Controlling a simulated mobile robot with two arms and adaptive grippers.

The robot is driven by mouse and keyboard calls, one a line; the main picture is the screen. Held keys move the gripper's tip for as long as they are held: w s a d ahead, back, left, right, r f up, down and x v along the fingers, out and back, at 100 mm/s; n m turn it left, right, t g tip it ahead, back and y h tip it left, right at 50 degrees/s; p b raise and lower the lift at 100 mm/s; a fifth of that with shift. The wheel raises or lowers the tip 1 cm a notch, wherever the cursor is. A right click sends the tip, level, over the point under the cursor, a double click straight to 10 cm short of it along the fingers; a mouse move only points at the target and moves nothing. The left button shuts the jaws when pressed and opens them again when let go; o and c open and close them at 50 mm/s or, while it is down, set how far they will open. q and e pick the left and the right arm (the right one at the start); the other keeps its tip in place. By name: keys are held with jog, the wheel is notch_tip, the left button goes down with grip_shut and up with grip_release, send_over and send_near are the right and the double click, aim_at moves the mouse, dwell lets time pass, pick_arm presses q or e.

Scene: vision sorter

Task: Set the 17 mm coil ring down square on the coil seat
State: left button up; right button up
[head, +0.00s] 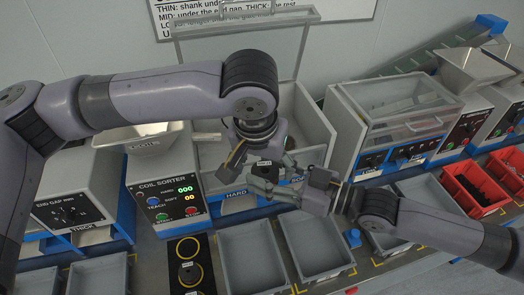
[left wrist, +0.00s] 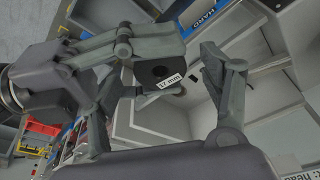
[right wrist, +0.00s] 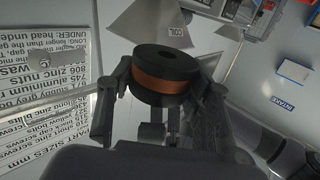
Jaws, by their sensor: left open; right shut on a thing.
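The 17 mm coil ring (right wrist: 160,76) is a black spool with a copper band, held between the two fingers of my right gripper (right wrist: 155,98). In the left wrist view its dark end and "17 mm" label (left wrist: 169,82) show. In the head view it is mostly hidden among the grippers, above the hard bin area. My left gripper (left wrist: 165,72) is open, its fingers to either side of the coil ring; contact cannot be told. A black plate (head: 187,262) with yellow rings lies before the coil sorter, a dark round piece on it. I cannot tell whether it is the coil seat.
The coil sorter (head: 163,200) stands left of the grippers, with a coils hopper (head: 140,136) on top. Grey trays (head: 250,258) line the front. A clear-lidded machine (head: 395,118) and red bins (head: 470,190) stand at right.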

pick_arm(q)
jog(key=shift+x, duration=0.8)
pick_arm(e)
jog(key=shift+r, duration=0.1)
pick_arm(q)
jog(key=shift+c, duration=0.2)
jog(key=c, duration=1.3)
jog(key=shift+c, duration=1.1)
pick_arm(e)
jog(key=o, duration=1.4)
jog(key=shift+o, duration=0.2)
jog(key=shift+d, duration=0.1)
